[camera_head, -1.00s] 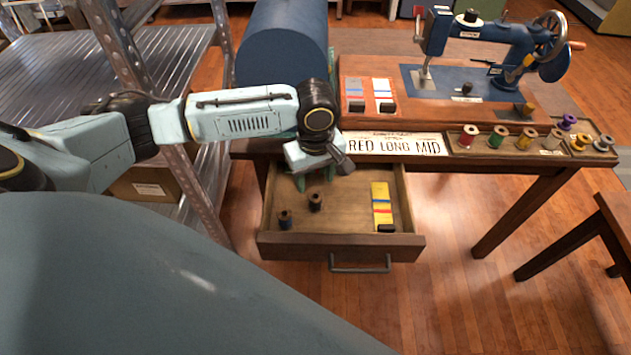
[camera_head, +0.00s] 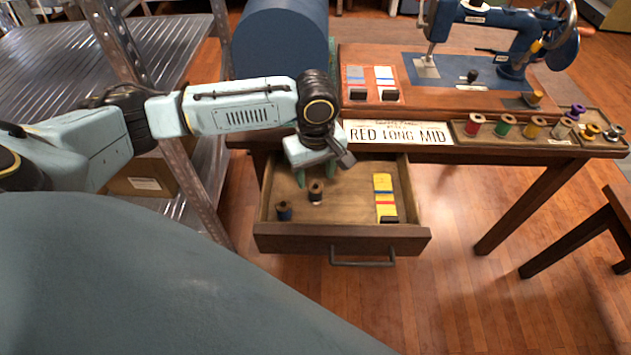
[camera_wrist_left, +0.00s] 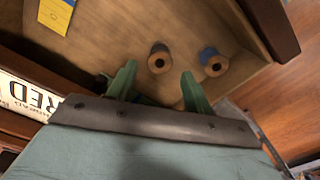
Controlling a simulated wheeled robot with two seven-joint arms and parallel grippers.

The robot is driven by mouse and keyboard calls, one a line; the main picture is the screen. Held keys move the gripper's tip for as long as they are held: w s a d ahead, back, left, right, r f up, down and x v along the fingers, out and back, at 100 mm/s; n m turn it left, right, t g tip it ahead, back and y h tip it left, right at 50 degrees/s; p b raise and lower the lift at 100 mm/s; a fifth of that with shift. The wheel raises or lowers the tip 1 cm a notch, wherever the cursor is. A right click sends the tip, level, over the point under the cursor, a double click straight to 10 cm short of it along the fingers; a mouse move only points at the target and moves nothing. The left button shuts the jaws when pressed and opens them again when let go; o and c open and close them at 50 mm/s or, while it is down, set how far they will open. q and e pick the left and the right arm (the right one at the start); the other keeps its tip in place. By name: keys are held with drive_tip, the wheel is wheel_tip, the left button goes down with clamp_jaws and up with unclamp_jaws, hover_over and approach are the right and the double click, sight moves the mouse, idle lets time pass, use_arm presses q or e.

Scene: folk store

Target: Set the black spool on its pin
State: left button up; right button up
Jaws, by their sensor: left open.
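The black spool (camera_head: 316,192) stands in the open drawer (camera_head: 342,238). It also shows in the left wrist view (camera_wrist_left: 159,58), with a tan core. A blue spool (camera_head: 284,211) stands just left of it and nearer the drawer front. My left gripper (camera_head: 315,174) reaches into the back of the drawer, open and empty. In the left wrist view its green fingertips (camera_wrist_left: 158,74) are apart, with the black spool just beyond the gap between them. A rack (camera_head: 460,136) of coloured spools lies along the table's front edge. I cannot make out a bare pin. My right gripper is not in view.
A sign reading RED LONG MID (camera_head: 399,134) sits above the drawer. A yellow card (camera_head: 384,184) lies at the drawer's right. A blue sewing machine (camera_head: 500,35) stands behind the rack. A metal shelf post (camera_head: 150,110) stands close by my left arm.

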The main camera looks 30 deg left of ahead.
sight(315, 184)
use_arm(q)
drive_tip(key=shift+f, duration=0.4)
drive_tip(key=shift+f+p, duration=0.45)
drive_tip(key=shift+f, duration=1.2)
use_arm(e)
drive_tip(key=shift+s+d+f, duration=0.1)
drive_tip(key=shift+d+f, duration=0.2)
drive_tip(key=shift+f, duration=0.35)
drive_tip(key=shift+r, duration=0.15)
use_arm(q)
drive_tip(key=shift+p, duration=0.85)
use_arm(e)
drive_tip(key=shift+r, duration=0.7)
use_arm(q)
drive_tip(key=shift+c, duration=0.2)
drive_tip(key=c, duration=0.7)
drive_tip(key=shift+o, duration=0.2)
